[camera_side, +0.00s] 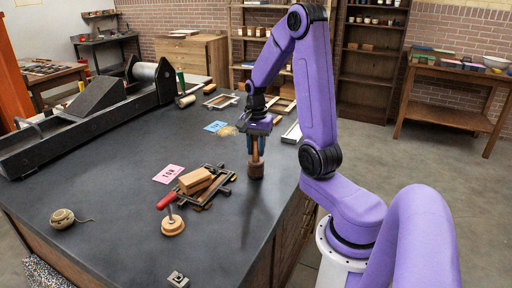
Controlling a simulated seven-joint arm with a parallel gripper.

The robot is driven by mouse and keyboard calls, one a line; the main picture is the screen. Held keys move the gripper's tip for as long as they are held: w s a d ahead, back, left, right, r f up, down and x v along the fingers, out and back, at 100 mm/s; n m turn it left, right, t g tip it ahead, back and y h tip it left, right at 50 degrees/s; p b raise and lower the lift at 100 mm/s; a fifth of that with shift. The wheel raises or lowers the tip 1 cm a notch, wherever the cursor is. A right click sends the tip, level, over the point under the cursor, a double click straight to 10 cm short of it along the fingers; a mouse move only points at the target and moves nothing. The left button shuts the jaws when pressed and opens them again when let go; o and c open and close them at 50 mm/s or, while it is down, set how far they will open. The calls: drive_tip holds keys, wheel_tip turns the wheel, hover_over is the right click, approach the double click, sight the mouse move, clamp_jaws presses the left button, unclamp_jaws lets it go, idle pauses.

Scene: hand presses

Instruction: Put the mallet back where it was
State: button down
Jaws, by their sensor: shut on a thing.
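The mallet (256,169) is upright, with its dark round wooden head down and its handle up. My gripper (255,148) points straight down and is shut on the handle. The head is at or just above the dark table top (110,195), near its right edge; I cannot tell whether it touches. My fingers hide part of the handle.
Left of the mallet is a metal frame with wooden blocks (197,182). Nearby are a red-handled tool (171,215), a pink card (168,174) and a blue card (215,126). A press (100,105) stands at left.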

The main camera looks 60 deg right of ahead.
drive_tip(key=shift+f, duration=0.15)
drive_tip(key=c, duration=0.9)
unclamp_jaws()
